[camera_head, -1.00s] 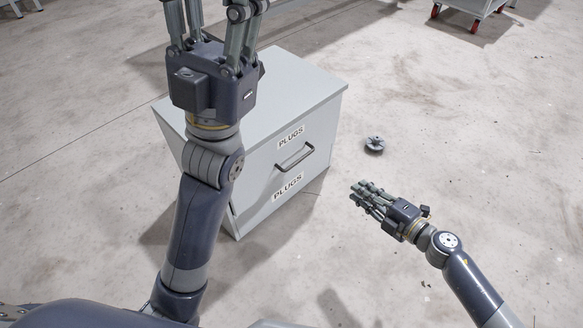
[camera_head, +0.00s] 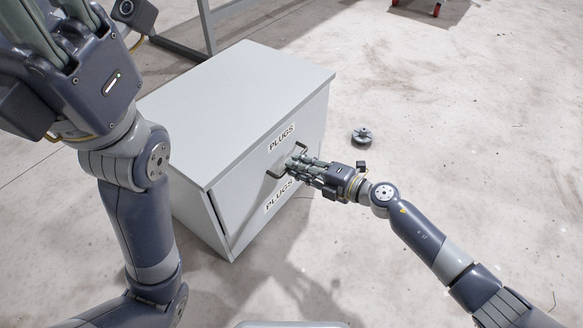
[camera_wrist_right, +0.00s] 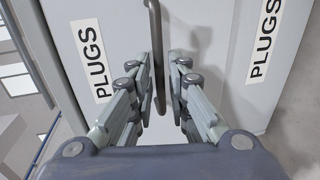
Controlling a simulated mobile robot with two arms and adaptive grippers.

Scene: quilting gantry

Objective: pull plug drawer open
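The plug drawer is the front (camera_head: 245,196) of a grey cabinet, with PLUGS labels above and below its bar handle (camera_head: 301,147). The drawer front sits close against the cabinet body. My right gripper (camera_head: 294,165) is at the handle and partly covers it. In the right wrist view, the handle (camera_wrist_right: 153,30) runs between the fingers of the right gripper (camera_wrist_right: 161,65), nearer the left fingers. The fingers are apart, with a gap to the right of the bar. My left gripper (camera_head: 45,35) is high at the upper left, its fingertips cut off by the frame.
A round grey part (camera_head: 362,135) lies on the floor right of the cabinet. A metal frame leg (camera_head: 207,25) stands behind the cabinet, and a cart with red wheels is at the top right.

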